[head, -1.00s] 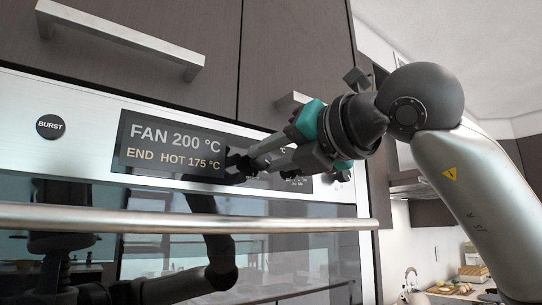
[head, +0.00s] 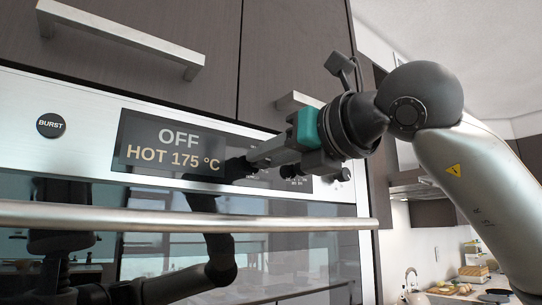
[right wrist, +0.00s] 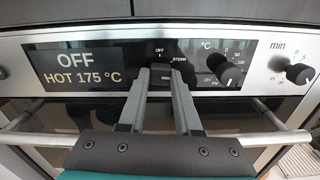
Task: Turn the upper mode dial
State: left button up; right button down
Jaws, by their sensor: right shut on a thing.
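The upper mode dial (right wrist: 159,82) is a black knob on the oven's control panel, just right of the display, with the labels OFF and STEAM near it in the right wrist view. My right gripper (right wrist: 160,74) is shut on this dial, one finger on each side. In the head view my right gripper (head: 246,165) reaches the panel from the right and hides most of the dial. The display (head: 172,148) reads OFF and HOT 175 °C. My left gripper is not directly in view.
A temperature dial (right wrist: 226,72) and a minute dial (right wrist: 300,74) sit to the right. A long door handle bar (head: 180,218) runs below the panel. Cabinet handles (head: 120,38) stick out above. A BURST button (head: 50,125) is at the left.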

jog(key=n, duration=0.5)
jog(key=shift+r+n, duration=0.1)
jog(key=shift+n, duration=0.2)
jog(key=n, duration=0.4)
jog(key=shift+n+p, duration=0.3)
jog(key=shift+p, duration=0.05)
jog(key=n, duration=0.2)
jog(key=shift+n, duration=0.3)
jog(key=n+p, duration=0.1)
jog(key=n, duration=0.3)
jog(key=shift+n, duration=0.4)
pick_arm(q)
jog(key=shift+s+d+r, duration=0.8)
jog(key=shift+s+r, duration=0.15)
jog(key=shift+s, duration=0.15)
pick_arm(e)
jog(key=shift+n, duration=0.6)
pick_arm(q)
jog(key=shift+s+g, duration=0.1)
jog(key=shift+g, duration=0.2)
pick_arm(e)
jog(key=shift+n, duration=0.3)
jog(key=c, duration=0.6)
grip_release()
pick_arm(q)
jog(key=shift+a, duration=0.15)
